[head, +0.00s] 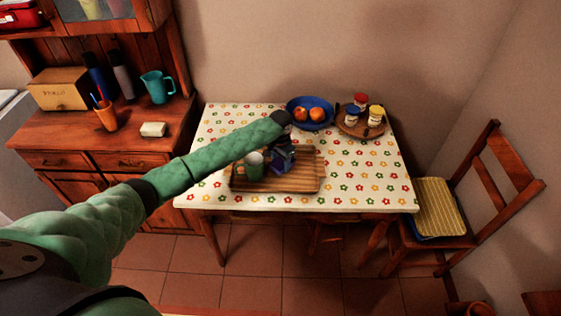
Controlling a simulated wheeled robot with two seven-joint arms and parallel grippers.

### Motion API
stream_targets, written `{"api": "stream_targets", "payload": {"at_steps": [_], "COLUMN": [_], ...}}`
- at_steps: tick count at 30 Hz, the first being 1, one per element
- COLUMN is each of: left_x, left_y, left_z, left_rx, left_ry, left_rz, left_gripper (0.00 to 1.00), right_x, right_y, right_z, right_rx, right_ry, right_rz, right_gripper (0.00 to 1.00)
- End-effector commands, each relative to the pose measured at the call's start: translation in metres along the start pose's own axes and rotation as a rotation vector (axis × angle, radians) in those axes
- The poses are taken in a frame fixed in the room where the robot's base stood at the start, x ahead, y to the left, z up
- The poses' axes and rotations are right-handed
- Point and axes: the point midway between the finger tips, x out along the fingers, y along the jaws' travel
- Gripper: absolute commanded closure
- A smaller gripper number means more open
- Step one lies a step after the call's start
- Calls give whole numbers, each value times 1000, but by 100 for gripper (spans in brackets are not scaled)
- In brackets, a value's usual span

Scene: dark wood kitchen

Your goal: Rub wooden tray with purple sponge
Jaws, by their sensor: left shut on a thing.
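The wooden tray (305,180) lies on the table with a flower-patterned cloth, near its front edge. My left arm reaches in from the left, and my left gripper (284,164) is over the middle of the tray, pointing down. It is shut on a small dark blue-purple thing, which appears to be the purple sponge (283,168). The gripper hides much of it, and I cannot tell whether it touches the tray. A green mug (254,166) stands on the tray just left of the gripper. My right gripper is not in view.
Behind the tray are a blue bowl (299,106) with fruit and a round wooden board (349,128) with jars. The table's right side is clear. A wooden chair (470,226) stands at the right. A hutch (160,157) at the left holds a teal jug (157,88) and an orange cup (106,117).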

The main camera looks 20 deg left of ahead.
Motion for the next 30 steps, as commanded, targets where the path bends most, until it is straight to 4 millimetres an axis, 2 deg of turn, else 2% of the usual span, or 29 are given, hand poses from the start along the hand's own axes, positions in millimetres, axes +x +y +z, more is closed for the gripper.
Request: {"api": "stream_targets", "payload": {"at_steps": [12, 17, 30], "left_x": [0, 0, 6], "left_y": [0, 0, 0], "left_z": [0, 0, 0], "left_rx": [0, 0, 0], "left_ry": [0, 0, 0], "left_rz": [0, 0, 0], "left_gripper": [65, 65, 65], "right_x": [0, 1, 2], "right_y": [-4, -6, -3], "right_z": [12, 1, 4], "right_rx": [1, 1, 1], "right_ry": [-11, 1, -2], "right_rz": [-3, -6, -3], "right_gripper": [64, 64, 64]}}
